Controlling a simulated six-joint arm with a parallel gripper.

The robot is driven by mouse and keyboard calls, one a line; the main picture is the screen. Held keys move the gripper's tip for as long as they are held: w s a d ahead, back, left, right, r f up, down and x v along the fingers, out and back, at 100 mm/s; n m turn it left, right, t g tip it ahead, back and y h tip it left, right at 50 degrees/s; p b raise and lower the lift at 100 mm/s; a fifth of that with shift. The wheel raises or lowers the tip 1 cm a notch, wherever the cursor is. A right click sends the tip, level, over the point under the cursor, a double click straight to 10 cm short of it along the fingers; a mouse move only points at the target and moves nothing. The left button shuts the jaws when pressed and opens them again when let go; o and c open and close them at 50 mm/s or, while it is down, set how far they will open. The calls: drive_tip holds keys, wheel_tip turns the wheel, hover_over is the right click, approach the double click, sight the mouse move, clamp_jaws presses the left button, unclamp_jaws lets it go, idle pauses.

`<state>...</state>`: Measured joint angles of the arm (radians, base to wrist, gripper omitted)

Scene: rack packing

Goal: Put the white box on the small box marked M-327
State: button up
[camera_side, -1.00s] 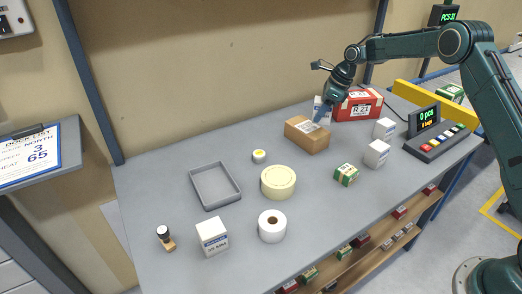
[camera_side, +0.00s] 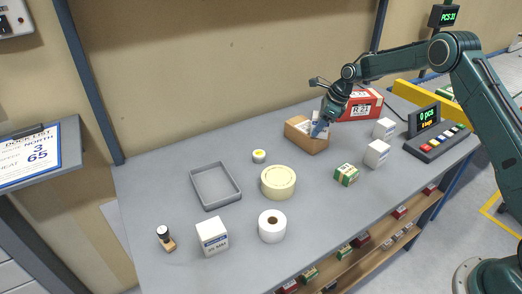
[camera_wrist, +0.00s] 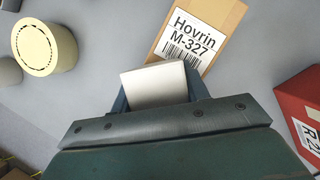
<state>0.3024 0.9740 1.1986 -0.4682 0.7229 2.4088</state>
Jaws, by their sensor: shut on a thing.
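The brown box marked M-327 (camera_side: 310,146) stands near the back of the table. Its label, reading Hovrin M-327, shows in the wrist view (camera_wrist: 189,42). My gripper (camera_side: 319,129) is low over the right part of this box and shut on a white box (camera_wrist: 154,84). In the wrist view, the white box sits between my two blue fingers and hides the near part of the brown box. In the side view, my fingers partly hide the white box. I cannot tell whether it touches the brown box's top.
A red box marked R 21 (camera_side: 361,105) stands close on the right. Two other white boxes (camera_side: 377,153) and a green-banded box (camera_side: 346,175) are nearer the front. A cream tape roll (camera_side: 278,182) and an empty grey tray (camera_side: 235,201) lie left.

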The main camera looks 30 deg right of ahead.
drive_tip(key=shift+f, duration=0.1)
drive_tip(key=o, duration=1.1)
drive_tip(key=v, duration=1.2)
